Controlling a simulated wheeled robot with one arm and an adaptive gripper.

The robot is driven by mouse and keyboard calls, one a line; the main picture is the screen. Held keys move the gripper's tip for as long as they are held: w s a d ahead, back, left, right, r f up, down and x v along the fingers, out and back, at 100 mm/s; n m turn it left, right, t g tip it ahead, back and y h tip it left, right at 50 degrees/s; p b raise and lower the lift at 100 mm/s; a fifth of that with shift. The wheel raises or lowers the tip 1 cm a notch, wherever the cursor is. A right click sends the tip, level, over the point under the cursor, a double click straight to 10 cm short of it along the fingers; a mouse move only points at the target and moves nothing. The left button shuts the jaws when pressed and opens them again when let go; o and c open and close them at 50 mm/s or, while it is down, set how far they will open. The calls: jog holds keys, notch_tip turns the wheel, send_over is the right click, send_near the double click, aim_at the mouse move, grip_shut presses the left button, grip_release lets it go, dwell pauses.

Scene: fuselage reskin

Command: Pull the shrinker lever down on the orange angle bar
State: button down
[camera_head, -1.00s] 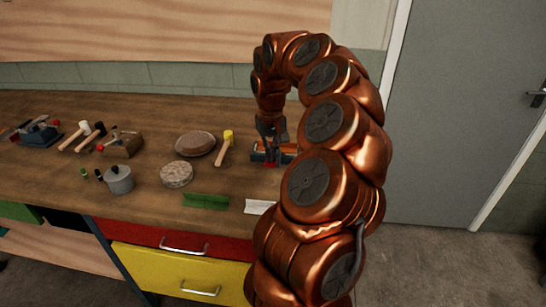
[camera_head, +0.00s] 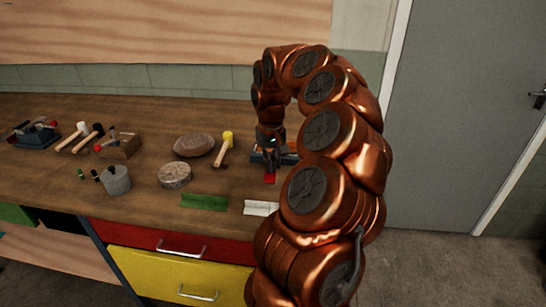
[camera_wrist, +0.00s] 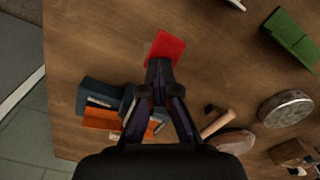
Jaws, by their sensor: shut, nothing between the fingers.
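The shrinker (camera_wrist: 93,93) is a blue-grey block on the bench; it also shows beside my gripper in the head view (camera_head: 257,157). The orange angle bar (camera_wrist: 103,119) lies at the shrinker in the wrist view. The red lever handle (camera_wrist: 166,47) sticks out just beyond my fingertips and also shows under them in the head view (camera_head: 270,178). My gripper (camera_wrist: 158,68) is shut and empty, its tips at the near end of the red handle. Whether they touch it is unclear. My fingers hide the lever's shaft and part of the shrinker.
A yellow-headed mallet (camera_head: 224,149), a brown rounded pad (camera_head: 194,145) and a round disc (camera_head: 174,175) stand left of my gripper. A green angle piece (camera_head: 204,202) and a white piece (camera_head: 260,208) lie near the bench's front edge. A grey pot (camera_head: 117,180) is farther left.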

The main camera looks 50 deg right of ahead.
notch_tip(320, 180, up, 11)
jog(key=p, duration=0.4)
dwell(1.3)
dwell(0.6)
jog(key=shift+f+n+p, duration=0.2)
jog(key=shift+f+n, duration=0.8)
jog(key=shift+n, duration=0.5)
jog(key=shift+f+n+p, duration=0.15)
jog(key=shift+f+n, duration=0.85)
jog(key=shift+n, duration=0.5)
